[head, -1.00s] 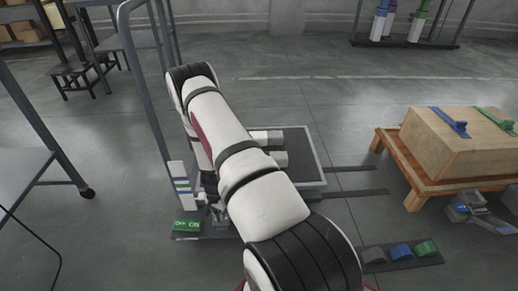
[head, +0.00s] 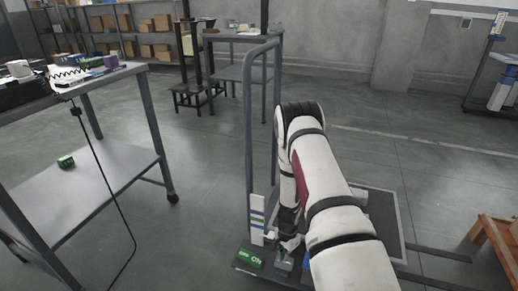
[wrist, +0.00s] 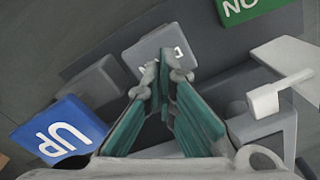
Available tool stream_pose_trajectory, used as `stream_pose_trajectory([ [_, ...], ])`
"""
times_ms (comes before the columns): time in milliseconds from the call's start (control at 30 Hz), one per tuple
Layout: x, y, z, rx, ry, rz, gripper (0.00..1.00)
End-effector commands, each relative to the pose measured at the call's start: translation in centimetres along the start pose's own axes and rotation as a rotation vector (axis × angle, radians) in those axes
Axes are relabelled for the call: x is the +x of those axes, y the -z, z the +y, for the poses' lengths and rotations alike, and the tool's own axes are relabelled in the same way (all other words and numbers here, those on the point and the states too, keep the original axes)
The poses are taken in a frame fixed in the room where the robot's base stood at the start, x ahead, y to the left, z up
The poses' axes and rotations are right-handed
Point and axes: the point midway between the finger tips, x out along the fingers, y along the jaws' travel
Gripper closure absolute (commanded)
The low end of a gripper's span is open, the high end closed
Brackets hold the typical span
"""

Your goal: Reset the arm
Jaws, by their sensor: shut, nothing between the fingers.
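My white and black arm reaches down to the lift's base in the head view. My gripper (head: 290,243) is low beside the lift column, partly hidden by my arm. In the wrist view my gripper (wrist: 162,78) is shut and empty, its green-padded fingers close together at the tips. The tips are over or just in front of a grey button (wrist: 150,42) whose lettering they partly cover; I cannot tell whether they touch it. A blue UP button (wrist: 60,131) is at the left and a green ON button (wrist: 252,6) at the top right.
The lift's grey frame (head: 248,130) stands just left of my arm, with its platform (head: 385,215) to the right. A grey table (head: 100,180) with a lower shelf is at the left. A wooden pallet (head: 497,240) is at the right edge.

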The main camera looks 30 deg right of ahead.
Motion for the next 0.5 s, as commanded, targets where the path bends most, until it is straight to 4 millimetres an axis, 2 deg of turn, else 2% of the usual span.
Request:
stream_pose_trajectory([
  [167,-0.2,0.0,-0.2,-0.003,0.003,-0.001,1.00],
  [267,-1.9,-0.2,-1.2,-0.026,0.016,-0.007,1.00],
  [367,-5.3,-0.9,-3.0,-0.078,0.042,-0.021,1.00],
  [500,-12.1,-2.8,-5.6,-0.187,0.085,-0.052,1.00],
])
